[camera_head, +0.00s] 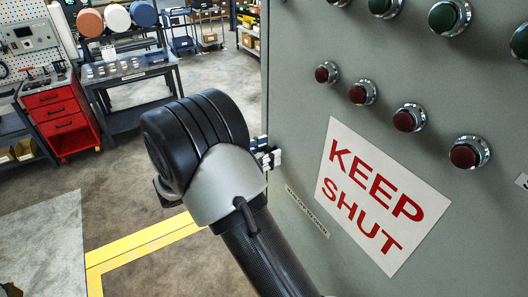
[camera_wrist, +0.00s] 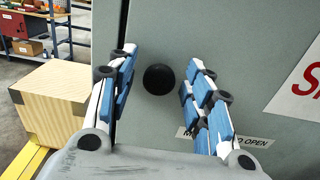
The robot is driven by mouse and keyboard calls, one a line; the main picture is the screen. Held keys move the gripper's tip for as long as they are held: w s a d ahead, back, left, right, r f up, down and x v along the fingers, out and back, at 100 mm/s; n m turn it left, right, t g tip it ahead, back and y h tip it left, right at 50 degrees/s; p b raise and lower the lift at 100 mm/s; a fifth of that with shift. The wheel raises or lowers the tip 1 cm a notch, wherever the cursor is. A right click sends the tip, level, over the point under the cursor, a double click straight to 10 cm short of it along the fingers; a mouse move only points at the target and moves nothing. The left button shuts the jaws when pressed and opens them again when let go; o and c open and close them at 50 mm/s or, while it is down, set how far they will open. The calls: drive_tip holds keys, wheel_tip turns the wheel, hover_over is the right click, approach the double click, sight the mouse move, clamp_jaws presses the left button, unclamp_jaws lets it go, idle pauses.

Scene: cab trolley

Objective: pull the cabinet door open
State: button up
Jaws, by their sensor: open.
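The cabinet door (camera_head: 300,130) is a grey-green panel that looks closed, with a KEEP SHUT sign (camera_head: 382,195) and red and green buttons on it. In the wrist view the door (camera_wrist: 230,40) fills most of the picture, and a dark vertical gap shows near its left edge. A round black knob (camera_wrist: 159,79) sits on the door. My gripper (camera_wrist: 158,72) is open, with its blue-padded fingers on either side of the knob in the picture. I cannot tell whether they touch it. In the head view my wrist hides the knob and most of the gripper (camera_head: 268,157).
A wooden box (camera_wrist: 55,100) with dark corners stands left of the cabinet. A red drawer cabinet (camera_head: 62,118) and a dark workbench (camera_head: 130,90) stand at the back left. A yellow line (camera_head: 140,243) marks the floor. The floor left of the cabinet has free room.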

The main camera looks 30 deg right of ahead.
drive_tip(key=shift+c, duration=0.2)
clamp_jaws()
idle(0.4)
